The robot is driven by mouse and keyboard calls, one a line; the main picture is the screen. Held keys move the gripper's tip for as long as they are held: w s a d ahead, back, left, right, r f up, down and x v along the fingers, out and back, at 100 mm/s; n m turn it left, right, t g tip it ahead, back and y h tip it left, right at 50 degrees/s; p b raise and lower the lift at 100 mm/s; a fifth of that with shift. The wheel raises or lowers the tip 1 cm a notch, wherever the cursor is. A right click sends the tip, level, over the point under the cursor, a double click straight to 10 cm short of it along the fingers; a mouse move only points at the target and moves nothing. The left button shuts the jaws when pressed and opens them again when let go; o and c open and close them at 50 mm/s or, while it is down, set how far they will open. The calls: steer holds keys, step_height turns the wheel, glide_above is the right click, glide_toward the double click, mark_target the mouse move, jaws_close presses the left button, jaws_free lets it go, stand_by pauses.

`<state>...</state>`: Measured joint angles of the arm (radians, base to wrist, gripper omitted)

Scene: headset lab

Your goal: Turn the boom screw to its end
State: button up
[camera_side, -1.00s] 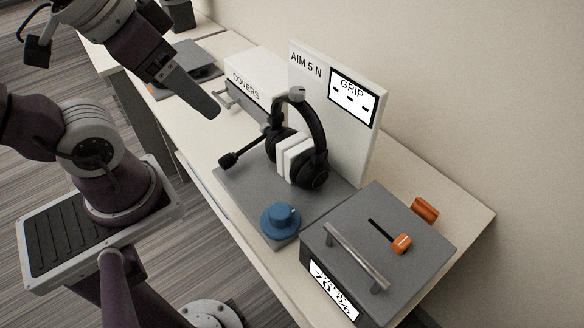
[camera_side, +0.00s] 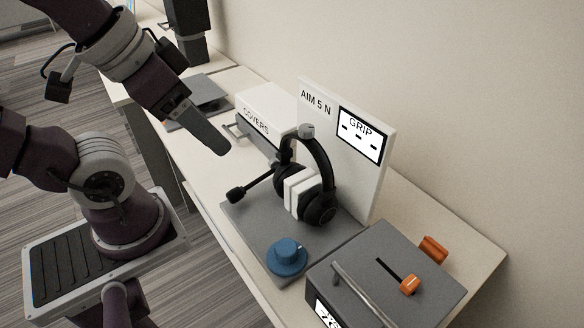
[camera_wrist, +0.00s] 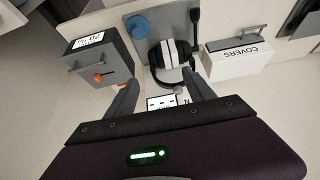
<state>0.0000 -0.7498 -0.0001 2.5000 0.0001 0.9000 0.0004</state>
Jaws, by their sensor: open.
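The black headset (camera_side: 318,165) hangs upright on its stand, with white blocks (camera_side: 297,193) between the ear cups. Its microphone boom (camera_side: 258,183) sticks out to the left, ending in a foam tip (camera_side: 236,194). In the wrist view the headset (camera_wrist: 158,56) lies ahead of the fingers, with the boom (camera_wrist: 195,32) on its right. I cannot make out a boom screw; it is hidden or too small. My gripper (camera_side: 220,148) is in the air left of the headset, apart from it. In the wrist view my gripper (camera_wrist: 160,77) is open, with nothing between its fingers.
A blue knob (camera_side: 287,256) stands on the grey base plate (camera_side: 246,222). A grey box (camera_side: 365,258) with a handle and orange slider (camera_side: 410,285) is in front. A white panel (camera_side: 378,185) marked GRIP rises behind the headset. A COVERS box (camera_side: 268,107) is behind left.

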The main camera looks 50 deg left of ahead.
steer(key=w+a+m, duration=0.1)
steer(key=w, duration=0.1)
steer(key=w+a+f+m+g+y, duration=0.1)
steer(key=w+a+m, duration=0.1)
steer(key=w, duration=0.1)
steer(key=w+a+f+m+g+y, duration=0.1)
steer(key=w, duration=0.1)
steer(key=shift+w+a+m, duration=0.2)
steer(key=shift+a+m, duration=0.1)
steer(key=shift+a, duration=0.05)
steer(key=shift+c, duration=0.8)
steer(key=m+g+h, duration=0.2)
steer(key=m+g, duration=0.1)
steer(key=m, duration=0.9)
glide_above(274, 164)
steer(key=a, duration=0.1)
step_height(274, 164, down, 19)
steer(key=shift+w+a+r, duration=0.1)
steer(key=shift+w+a, duration=0.05)
steer(key=shift+m, duration=0.4)
step_height(274, 164, down, 8)
steer(key=shift+w+a+r, duration=0.1)
steer(key=shift+w, duration=0.05)
jaws_close()
